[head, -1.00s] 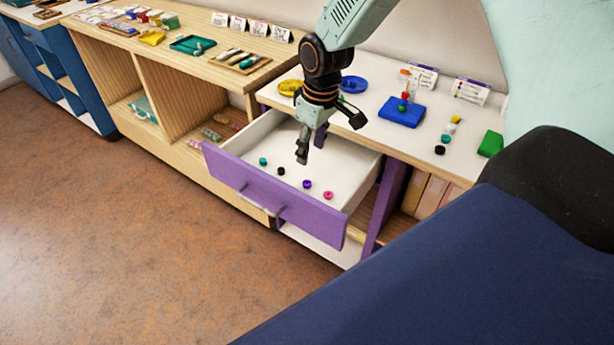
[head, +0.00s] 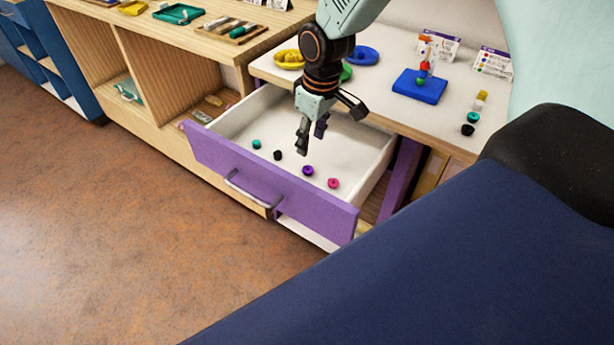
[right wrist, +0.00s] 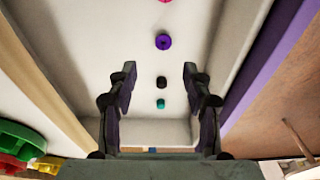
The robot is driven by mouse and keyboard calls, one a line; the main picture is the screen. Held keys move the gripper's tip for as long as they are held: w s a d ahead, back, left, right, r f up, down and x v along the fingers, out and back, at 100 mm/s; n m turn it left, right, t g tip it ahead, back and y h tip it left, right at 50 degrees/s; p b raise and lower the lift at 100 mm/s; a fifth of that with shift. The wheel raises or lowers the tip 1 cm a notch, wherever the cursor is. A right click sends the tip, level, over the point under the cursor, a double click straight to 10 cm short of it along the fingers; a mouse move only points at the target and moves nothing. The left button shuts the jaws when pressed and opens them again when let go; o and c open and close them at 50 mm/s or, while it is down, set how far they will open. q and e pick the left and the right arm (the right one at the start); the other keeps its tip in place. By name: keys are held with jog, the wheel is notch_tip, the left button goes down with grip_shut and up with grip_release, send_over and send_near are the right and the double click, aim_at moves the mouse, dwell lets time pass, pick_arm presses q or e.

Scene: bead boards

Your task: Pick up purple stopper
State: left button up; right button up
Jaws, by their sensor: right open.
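The purple stopper (head: 308,170) lies on the white floor of the open drawer (head: 270,196), between a black stopper (head: 278,155) and a pink stopper (head: 333,183). It also shows in the right wrist view (right wrist: 163,41), ahead of the fingers and near the line between them. My right gripper (head: 312,140) is open and empty, pointing down over the drawer, above and apart from the stoppers. In the right wrist view its two fingers (right wrist: 157,85) stand on either side of the black and teal stoppers. My left gripper is not in view.
A teal stopper (head: 256,144) lies at the drawer's left. The drawer has purple front and white walls close around the stoppers. The white counter behind holds a blue board (head: 420,87) with stacked beads, a yellow dish (head: 289,60) and a blue dish (head: 363,56).

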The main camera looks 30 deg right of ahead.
aim_at(309, 171)
jog(key=shift+s+f, duration=0.15)
jog(key=shift+f, duration=0.3)
jog(key=f, duration=0.1)
jog(key=f+b, duration=0.1)
jog(key=shift+w+a+f, duration=0.1)
jog(key=shift+w+f, duration=0.15)
jog(key=shift+f, duration=0.05)
jog(key=f, duration=0.1)
jog(key=f+b, duration=0.1)
jog(key=f, duration=0.2)
jog(key=shift+s+a+b, duration=0.2)
jog(key=shift+s+b, duration=0.05)
jog(key=shift+b, duration=0.1)
jog(key=shift+w+f, duration=0.25)
jog(key=shift+f, duration=0.25)
jog(key=shift+s+r, duration=0.15)
jog(key=shift+r, duration=0.05)
jog(key=c, duration=0.8)
